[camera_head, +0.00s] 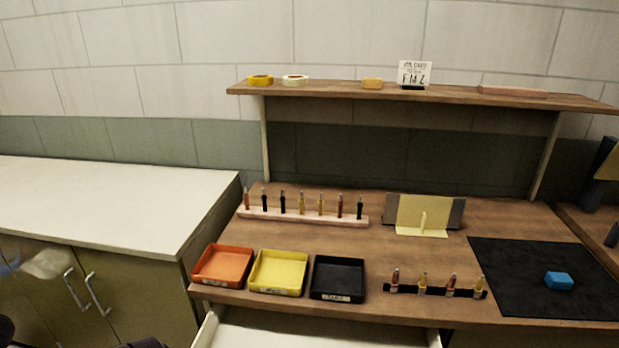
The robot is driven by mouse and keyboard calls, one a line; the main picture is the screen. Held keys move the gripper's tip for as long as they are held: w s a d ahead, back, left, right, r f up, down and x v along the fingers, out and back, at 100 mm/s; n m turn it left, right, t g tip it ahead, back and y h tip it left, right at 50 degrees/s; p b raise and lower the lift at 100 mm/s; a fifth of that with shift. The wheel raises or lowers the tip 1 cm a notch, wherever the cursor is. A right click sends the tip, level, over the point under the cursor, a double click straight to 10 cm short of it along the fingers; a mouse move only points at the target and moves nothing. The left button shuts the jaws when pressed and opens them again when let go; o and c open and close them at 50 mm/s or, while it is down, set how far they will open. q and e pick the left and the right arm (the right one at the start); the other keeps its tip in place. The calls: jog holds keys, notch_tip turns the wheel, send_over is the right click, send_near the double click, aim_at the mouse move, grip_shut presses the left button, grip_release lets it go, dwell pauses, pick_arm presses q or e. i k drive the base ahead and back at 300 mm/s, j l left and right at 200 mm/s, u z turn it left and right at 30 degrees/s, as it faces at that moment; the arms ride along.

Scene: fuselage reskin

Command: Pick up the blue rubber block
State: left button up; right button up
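The blue rubber block (558,281) lies on the black mat (510,262) at the right of the wooden workbench. It is a small block, clear of other things, and no gripper is near it. I cannot make out either of my grippers in the head view.
Orange (223,283), yellow (278,290) and black (337,297) trays line the bench's front left. A front rack (435,292) and a rear rack (303,217) hold several tools. A shelf (450,95) spans above. An open drawer (320,338) juts out below. Dark objects stand at the right edge.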

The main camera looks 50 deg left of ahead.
aim_at(556, 281)
jog(key=u, duration=4.8)
jog(key=z, duration=4.8)
jog(key=u, duration=0.6)
jog(key=i+l+u, duration=0.1)
jog(key=l+u, duration=0.9)
jog(key=u, duration=0.15)
jog(key=l+u, duration=0.35)
